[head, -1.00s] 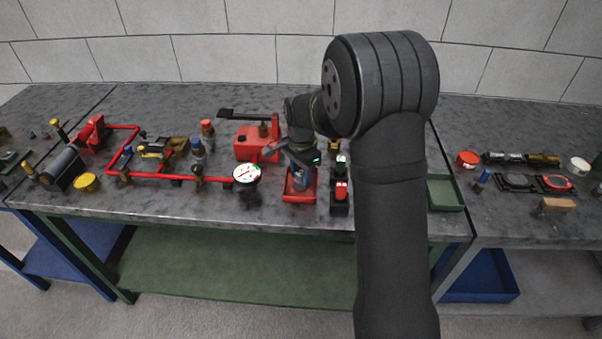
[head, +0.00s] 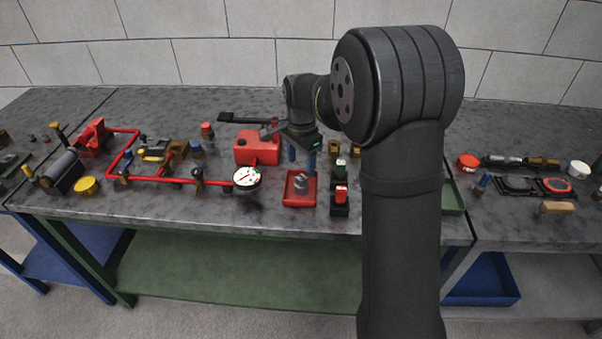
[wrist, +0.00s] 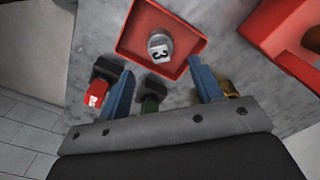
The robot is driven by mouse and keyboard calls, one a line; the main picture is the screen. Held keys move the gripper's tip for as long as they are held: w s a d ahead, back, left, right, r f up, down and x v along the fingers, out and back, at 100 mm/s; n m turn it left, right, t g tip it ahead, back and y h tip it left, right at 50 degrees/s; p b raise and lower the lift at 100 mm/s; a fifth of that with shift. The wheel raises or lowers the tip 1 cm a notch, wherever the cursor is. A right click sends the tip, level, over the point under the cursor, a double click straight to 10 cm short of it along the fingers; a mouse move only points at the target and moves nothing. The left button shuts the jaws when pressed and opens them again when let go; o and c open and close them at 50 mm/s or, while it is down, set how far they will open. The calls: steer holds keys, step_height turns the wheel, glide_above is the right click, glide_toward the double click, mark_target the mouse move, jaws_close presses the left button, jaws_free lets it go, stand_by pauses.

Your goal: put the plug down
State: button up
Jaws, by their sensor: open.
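The plug (head: 300,184), a small grey cylinder, stands in the red tray (head: 291,202) near the front of the bench. In the wrist view the plug (wrist: 159,47) shows a top marked "3", and the red tray (wrist: 128,45) surrounds it. My gripper (head: 301,170) is above and behind the tray, with its blue fingers pointing down. In the wrist view my gripper (wrist: 162,75) has its fingers wide apart with nothing held between them. The fingers are clear of the plug.
A black holder with a red-topped part (head: 341,192) stands just right of the tray. A red tank (head: 257,148) is behind it to the left. A round gauge (head: 246,178) and red piping (head: 150,178) lie to the left. A green tray (head: 453,197) is partly hidden by my arm.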

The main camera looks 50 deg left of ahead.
mark_target(301, 177)
step_height(301, 177, up, 6)
steer(key=shift+f, duration=0.1)
stand_by(0.4)
step_height(301, 177, down, 12)
steer(key=shift+f, duration=0.15)
step_height(301, 177, up, 2)
steer(key=shift+r, duration=1.05)
